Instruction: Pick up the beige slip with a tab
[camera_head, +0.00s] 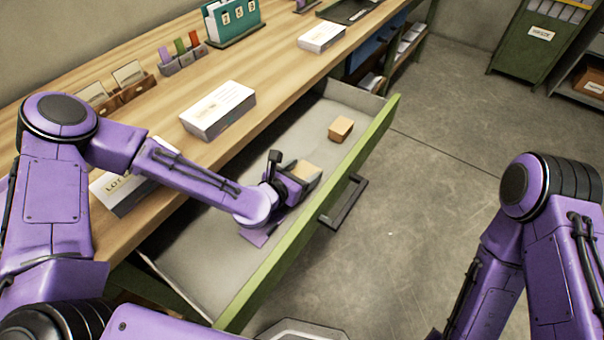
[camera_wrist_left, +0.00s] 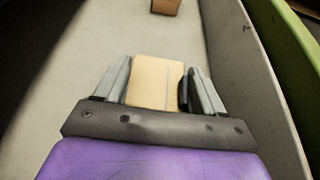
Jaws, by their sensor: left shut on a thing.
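The beige slip (camera_wrist_left: 156,80) is a flat, pale rectangle between the fingers of my left gripper in the left wrist view. A small dark piece shows at its right side, by the right finger; I cannot tell if it is the tab. In the head view the slip (camera_head: 304,171) shows at the end of my left gripper (camera_head: 299,178), which is inside the open drawer (camera_head: 215,268). My left gripper is shut on the slip. I cannot tell whether the slip touches the drawer floor. My right arm shows at the right, with its gripper out of the frame.
A small brown block (camera_head: 341,129) lies farther along the drawer and also shows in the left wrist view (camera_wrist_left: 166,6). The drawer's green front (camera_head: 370,150) has a dark handle (camera_head: 343,203). White boxes (camera_head: 218,109) and racks stand on the wooden desk (camera_head: 150,100).

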